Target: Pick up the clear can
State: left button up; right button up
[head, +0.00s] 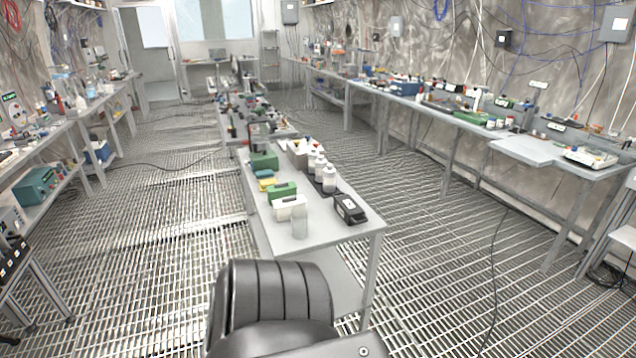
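A clear, greyish see-through can (299,224) stands upright near the front end of the grey middle table (335,239). It is just in front of a white box (290,207), and from here I cannot tell whether the two touch. Neither of my grippers is in view.
A black case (349,209) lies right of the can. Several white-capped bottles (329,180) and green boxes (283,190) stand behind. The tabletop between can and front edge is bare. Cluttered benches line both walls, with open grating floor between; a cable (493,265) crosses it at right.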

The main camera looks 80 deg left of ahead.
aim_at(299, 224)
jog(key=u, duration=0.4)
jog(key=i, duration=0.7)
jog(key=u, duration=1.05)
jog(key=i, duration=0.45)
jog(key=u, duration=0.55)
